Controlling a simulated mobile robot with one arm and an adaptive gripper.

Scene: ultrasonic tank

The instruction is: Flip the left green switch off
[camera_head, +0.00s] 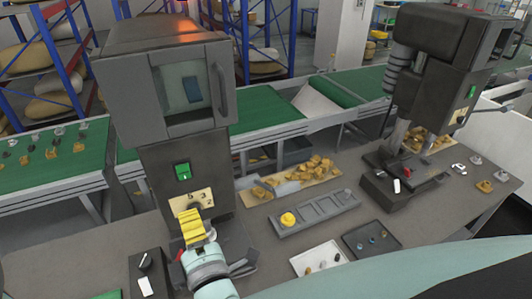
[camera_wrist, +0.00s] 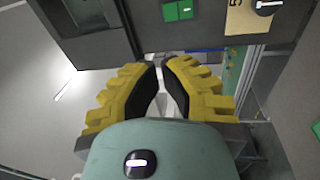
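The left green switch (camera_head: 183,171) is on the dark front column of the left machine (camera_head: 165,110), below its windowed box. It also shows at the top edge of the wrist view (camera_wrist: 178,10), beyond and slightly right of my fingertips. My yellow-fingered gripper (camera_head: 189,213) is below the switch, in front of a beige plate with a dark knob (camera_head: 194,198), which it partly covers. In the wrist view, the fingertips (camera_wrist: 161,62) almost meet with nothing held between them. The gripper is apart from the switch.
A second machine (camera_head: 440,45) with its own green switch (camera_head: 472,91) stands at the right. A control box with a knob (camera_head: 147,268) is at the lower left. Grey trays (camera_head: 315,212) and small parts lie on the table to the right. A green conveyor (camera_head: 270,112) runs behind.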

